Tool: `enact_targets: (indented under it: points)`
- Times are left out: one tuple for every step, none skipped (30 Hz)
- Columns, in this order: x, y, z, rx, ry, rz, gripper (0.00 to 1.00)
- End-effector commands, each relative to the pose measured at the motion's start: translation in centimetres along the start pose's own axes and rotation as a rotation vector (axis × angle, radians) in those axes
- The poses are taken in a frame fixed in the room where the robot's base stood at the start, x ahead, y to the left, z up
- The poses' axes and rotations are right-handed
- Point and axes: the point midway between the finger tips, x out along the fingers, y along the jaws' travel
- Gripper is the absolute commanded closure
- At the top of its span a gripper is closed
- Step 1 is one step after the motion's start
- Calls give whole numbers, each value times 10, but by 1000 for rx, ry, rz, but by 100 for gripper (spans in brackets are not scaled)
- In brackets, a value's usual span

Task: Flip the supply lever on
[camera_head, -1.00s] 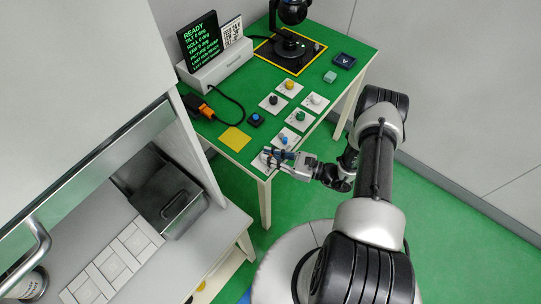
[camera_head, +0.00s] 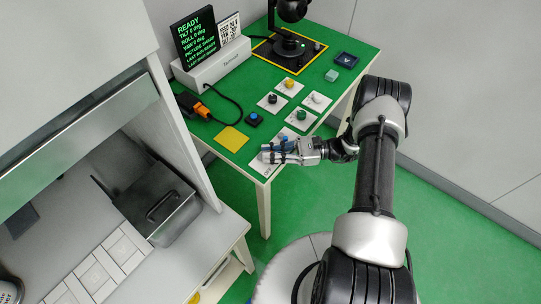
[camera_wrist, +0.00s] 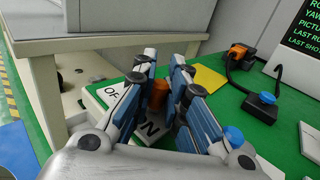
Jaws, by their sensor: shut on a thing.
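The supply lever (camera_wrist: 159,96) is a short orange-brown piece on a white plate (camera_wrist: 113,90) marked OFF and ON in the wrist view. ON is on the side close to my gripper's palm and OFF is at the far left. My gripper (camera_wrist: 164,72) has blue-padded fingers shut on the lever from both sides. The fingers hide part of the lever, and I cannot tell its exact tilt. In the head view my gripper (camera_head: 272,153) is over the plate (camera_head: 261,168) at the green table's front corner, and the lever is hidden.
A blue knob (camera_wrist: 233,134) stands right of my gripper in the wrist view. Several knob plates, such as the green knob (camera_head: 301,115), lie farther back. A blue button (camera_head: 254,118), yellow square (camera_head: 232,139) and orange connector (camera_head: 200,107) are nearby. A white cabinet (camera_head: 180,140) stands left.

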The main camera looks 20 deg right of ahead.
Motion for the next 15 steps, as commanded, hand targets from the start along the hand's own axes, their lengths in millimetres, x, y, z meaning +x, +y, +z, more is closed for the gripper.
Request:
enact_targets:
  points:
    - [-1,-1,0,-1,2,-3,100]
    - [-1,-1,0,-1,2,-3,100]
    - [-1,-1,0,-1,2,-4,100]
    - [-1,-1,0,-1,2,-4,100]
    - [-1,-1,0,-1,2,-4,100]
    - [-1,-1,0,-1,2,-4,84]
    - [-1,-1,0,-1,2,-4,82]
    - [-1,-1,0,-1,2,-4,80]
    - [-1,-1,0,-1,2,-4,78]
    - [-1,-1,0,-1,2,-4,76]
    - [-1,-1,0,-1,2,-4,74]
    - [-1,-1,0,-1,2,-4,71]
    - [-1,-1,0,-1,1,-4,69]
    - [-1,-1,0,-1,1,-4,67]
    - [0,0,0,-1,1,-4,66]
